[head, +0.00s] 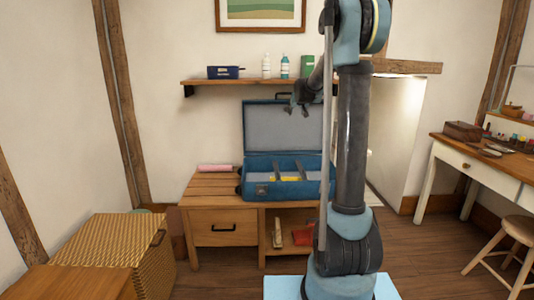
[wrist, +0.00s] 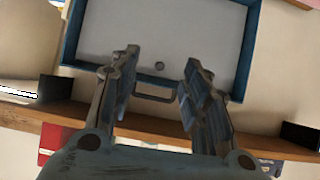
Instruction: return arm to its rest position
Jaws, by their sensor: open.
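My arm (head: 350,140) stands upright right of centre in the head view, its upper part bent toward the back wall. My gripper (head: 298,107) is small there, in front of the raised lid of a blue case. In the wrist view my gripper (wrist: 160,77) has its two fingers spread apart, with nothing between them. Behind the fingers there is the pale lid lining (wrist: 165,30) with its blue rim.
The open blue case (head: 262,190) sits on a wooden bench (head: 205,205). A wall shelf (head: 215,81) with bottles is close above the lid. A wicker chest (head: 115,250) stands left, a desk (head: 490,160) and stool (head: 515,228) right. Floor lies between.

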